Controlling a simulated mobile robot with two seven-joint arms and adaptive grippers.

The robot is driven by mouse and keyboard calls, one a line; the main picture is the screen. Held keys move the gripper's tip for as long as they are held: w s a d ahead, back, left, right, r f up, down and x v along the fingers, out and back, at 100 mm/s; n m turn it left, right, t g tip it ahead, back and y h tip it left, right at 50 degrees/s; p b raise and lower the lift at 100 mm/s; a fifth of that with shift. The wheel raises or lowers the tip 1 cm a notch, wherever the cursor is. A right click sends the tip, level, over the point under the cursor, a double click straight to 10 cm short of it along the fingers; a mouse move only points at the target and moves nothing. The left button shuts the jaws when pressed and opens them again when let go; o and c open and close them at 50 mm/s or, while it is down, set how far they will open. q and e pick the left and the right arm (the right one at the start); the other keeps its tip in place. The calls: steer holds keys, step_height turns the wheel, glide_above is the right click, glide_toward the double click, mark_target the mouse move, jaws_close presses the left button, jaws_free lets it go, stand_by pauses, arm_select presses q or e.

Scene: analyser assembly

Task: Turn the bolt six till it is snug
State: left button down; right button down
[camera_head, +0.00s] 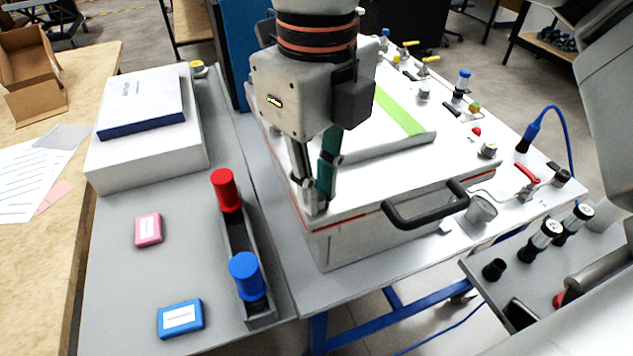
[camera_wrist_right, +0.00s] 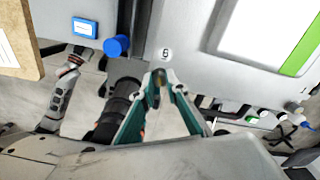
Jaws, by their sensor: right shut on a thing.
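My right gripper (camera_head: 318,207) points down at the near corner of the white analyser lid (camera_head: 370,185). In the right wrist view its teal-sided fingers meet at the tips (camera_wrist_right: 157,80). They are shut on bolt six (camera_wrist_right: 159,74), a small brownish piece mostly hidden between the tips. A small round label that reads as a 6 (camera_wrist_right: 165,54) lies on the lid just beyond the tips. The bolt's seating cannot be judged. My left gripper cannot be made out in either view.
A black handle (camera_head: 425,212) juts from the lid's front, right of the gripper. A grey holder (camera_head: 238,235) with a red-topped (camera_head: 226,188) and a blue-topped piece (camera_head: 246,272) stands to the left. Pink (camera_head: 148,230) and blue (camera_head: 181,319) boxes lie further left.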

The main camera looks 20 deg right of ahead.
steer(key=m, duration=0.6)
steer(key=shift+r, duration=0.1)
steer(key=m, duration=0.6)
steer(key=shift+m+b, duration=0.35)
steer(key=shift+m, duration=0.05)
steer(key=m, duration=0.5)
steer(key=shift+m, duration=2.5)
steer(key=c, duration=2)
jaws_free()
